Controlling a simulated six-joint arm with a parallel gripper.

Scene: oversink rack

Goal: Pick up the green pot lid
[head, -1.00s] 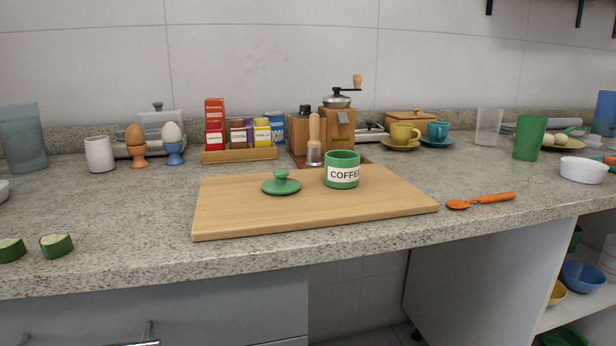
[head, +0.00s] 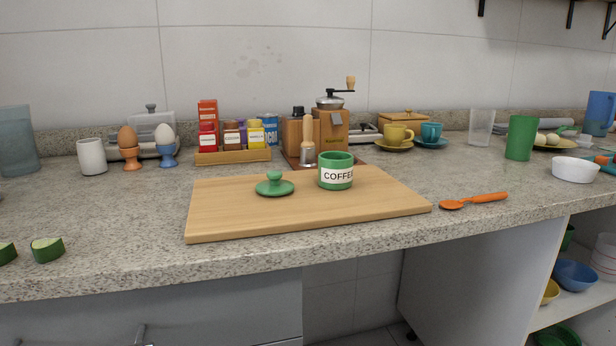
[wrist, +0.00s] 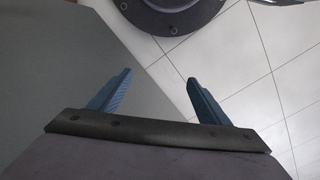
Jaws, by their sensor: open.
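The green pot lid (head: 274,186) lies flat on the wooden cutting board (head: 225,218), with its round knob upward. A green pot labelled "COFFEE" (head: 336,172) stands upright on the board, just right of the lid and apart from it. My gripper (wrist: 159,76) shows only in the wrist view, its two blue fingers spread apart with nothing between them. It points at floor tiles and a grey surface, and neither the lid nor the board shows there. My gripper is not in the head view.
Behind the board stand a spice rack (head: 233,157), a coffee grinder (head: 331,130) and a wooden-handled tool (head: 307,145). An orange spoon (head: 474,200) lies right of the board. Cucumber pieces (head: 47,249) lie at the left front. The counter left of the board is mostly clear.

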